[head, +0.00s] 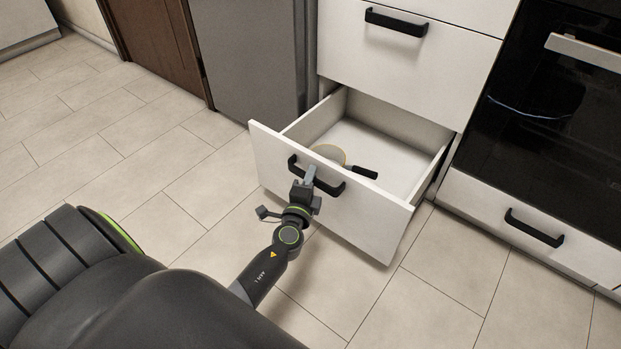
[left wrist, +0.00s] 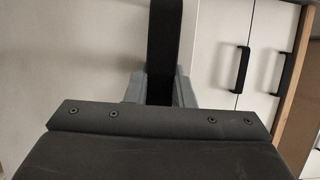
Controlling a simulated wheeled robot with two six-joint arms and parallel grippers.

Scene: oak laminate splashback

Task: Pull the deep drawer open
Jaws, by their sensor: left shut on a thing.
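The deep drawer (head: 375,218) is the bottom one of a white cabinet and stands well out from it in the head view, with its inside showing. Its black bar handle (head: 331,187) runs across the upper part of the front. My left gripper (head: 310,176) is shut on this handle near its left part. In the left wrist view the black handle (left wrist: 163,50) passes between the grey fingers (left wrist: 160,90). A round pan-like item (head: 329,154) with a black handle lies inside the drawer. My right gripper is in neither view.
A closed white drawer (head: 415,50) with a black handle is above. A black-fronted oven (head: 545,115) stands to the right, with a low closed drawer (head: 530,225) beneath it. A grey panel (head: 250,65) is at left. The tiled floor (head: 150,150) is clear around the open drawer.

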